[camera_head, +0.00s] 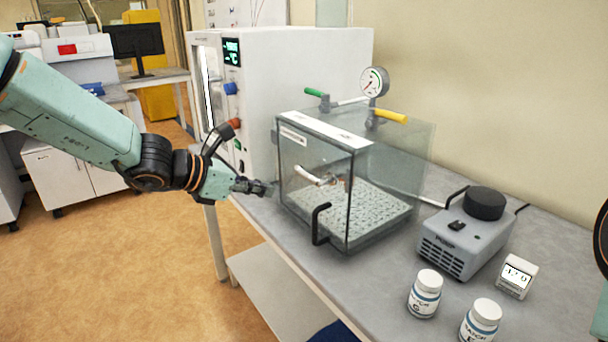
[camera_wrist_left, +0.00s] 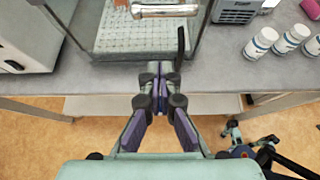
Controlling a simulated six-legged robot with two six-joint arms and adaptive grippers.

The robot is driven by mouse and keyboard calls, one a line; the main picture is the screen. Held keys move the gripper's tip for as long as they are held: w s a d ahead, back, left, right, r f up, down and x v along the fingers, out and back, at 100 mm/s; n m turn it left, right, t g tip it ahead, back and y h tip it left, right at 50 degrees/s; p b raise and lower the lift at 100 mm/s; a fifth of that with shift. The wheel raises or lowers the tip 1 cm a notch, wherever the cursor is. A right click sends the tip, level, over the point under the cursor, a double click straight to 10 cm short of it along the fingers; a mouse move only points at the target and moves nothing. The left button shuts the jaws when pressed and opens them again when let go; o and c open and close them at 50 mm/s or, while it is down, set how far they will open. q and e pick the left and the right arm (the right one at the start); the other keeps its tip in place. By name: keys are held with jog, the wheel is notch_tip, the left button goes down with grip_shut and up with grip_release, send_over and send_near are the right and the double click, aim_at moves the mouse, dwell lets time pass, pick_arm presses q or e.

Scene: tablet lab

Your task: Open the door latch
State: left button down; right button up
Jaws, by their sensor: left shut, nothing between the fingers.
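A clear glass chamber (camera_head: 395,195) stands on the grey bench, with its front door facing left and toward me. A silver lever latch (camera_head: 317,177) shows at the door, and a black handle (camera_head: 319,224) is lower on it. My left gripper (camera_head: 262,188) is shut and empty, just left of the chamber and apart from the latch. In the left wrist view, the shut fingertips (camera_wrist_left: 158,70) point at the chamber front. The silver latch (camera_wrist_left: 165,11) lies beyond them at the top, and the black handle (camera_wrist_left: 181,44) is slightly right. My right gripper is not in view.
A white oven-like cabinet (camera_head: 310,75) stands behind the chamber. A gauge (camera_head: 373,83) tops the chamber. A grey pump (camera_head: 465,245), two white bottles (camera_head: 425,292) (camera_head: 481,321) and a small display (camera_head: 517,276) are to its right. The bench front edge is clear.

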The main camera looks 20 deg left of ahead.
pick_arm(q)
jog(key=a+f+b+x, duration=0.1)
jog(key=x, duration=0.9)
jog(key=r, duration=0.1)
jog(key=r+p, duration=0.1)
jog(key=r, duration=0.2)
jog(key=shift+w+d+r+p, duration=0.15)
jog(key=shift+d+r+p, duration=0.15)
jog(key=shift+r+p, duration=0.05)
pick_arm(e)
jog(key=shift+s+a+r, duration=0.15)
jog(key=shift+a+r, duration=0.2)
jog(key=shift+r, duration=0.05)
pick_arm(q)
jog(key=shift+w+d, duration=0.2)
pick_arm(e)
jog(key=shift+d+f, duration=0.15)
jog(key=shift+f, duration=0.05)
